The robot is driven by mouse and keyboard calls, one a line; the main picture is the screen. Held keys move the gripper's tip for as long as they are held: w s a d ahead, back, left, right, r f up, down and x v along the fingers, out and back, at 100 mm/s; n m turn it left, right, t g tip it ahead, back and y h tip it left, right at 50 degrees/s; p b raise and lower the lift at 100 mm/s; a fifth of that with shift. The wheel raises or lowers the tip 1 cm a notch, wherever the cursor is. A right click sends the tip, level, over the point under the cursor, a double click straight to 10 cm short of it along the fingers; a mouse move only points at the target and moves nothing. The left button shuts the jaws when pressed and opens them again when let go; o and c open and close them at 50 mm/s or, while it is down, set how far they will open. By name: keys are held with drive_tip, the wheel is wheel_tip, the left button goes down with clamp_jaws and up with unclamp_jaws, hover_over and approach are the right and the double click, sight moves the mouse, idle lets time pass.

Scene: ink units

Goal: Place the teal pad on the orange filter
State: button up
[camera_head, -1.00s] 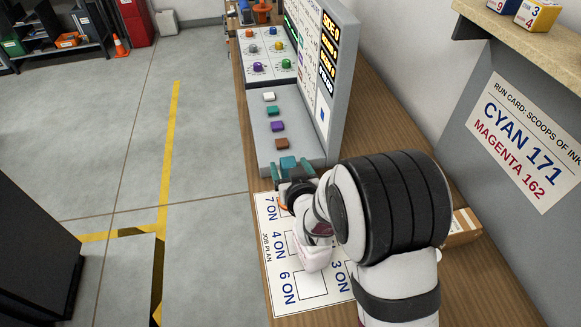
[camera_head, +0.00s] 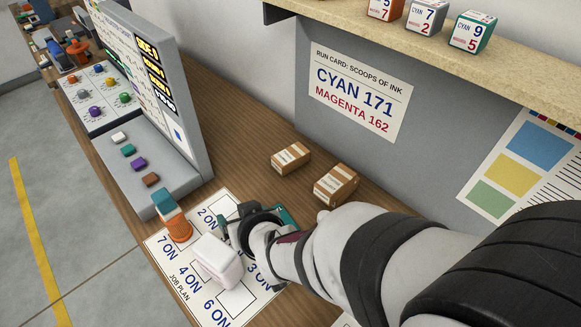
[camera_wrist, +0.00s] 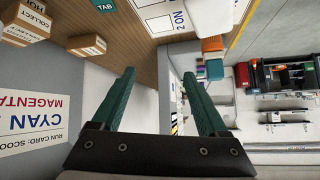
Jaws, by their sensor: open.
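The teal pad (camera_head: 163,202) sits on top of the orange filter (camera_head: 178,229), which stands upright at the left corner of the job plan sheet, near the grey console. In the wrist view the teal pad (camera_wrist: 215,70) also touches the orange filter (camera_wrist: 212,45); that picture is upside down. My gripper (camera_wrist: 158,73) is open and empty, its two green fingers apart.
A white rounded block (camera_head: 216,260) stands on the job plan sheet (camera_head: 205,307), close to my wrist. Two brown boxes (camera_head: 291,157) (camera_head: 336,185) lie by the back wall. A teal piece marked TAB (camera_wrist: 104,5) lies near them. The grey console (camera_head: 150,170) stands left.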

drive_tip(key=s+d+m+g+h, duration=0.2)
drive_tip(key=d+m, duration=0.1)
drive_tip(key=d, duration=0.5)
drive_tip(key=s+d+r+m+g, duration=0.2)
drive_tip(key=s+d+m+g, duration=0.1)
drive_tip(key=s, duration=0.6)
drive_tip(key=s+d+r+m+g+h, duration=0.1)
drive_tip(key=s+d+r+m+g, duration=0.1)
drive_tip(key=s, duration=0.7)
drive_tip(key=d+m+g, duration=0.1)
drive_tip(key=d+m, duration=0.1)
drive_tip(key=d, duration=0.1)
drive_tip(key=shift+d+g, duration=0.25)
drive_tip(key=shift+g, duration=0.05)
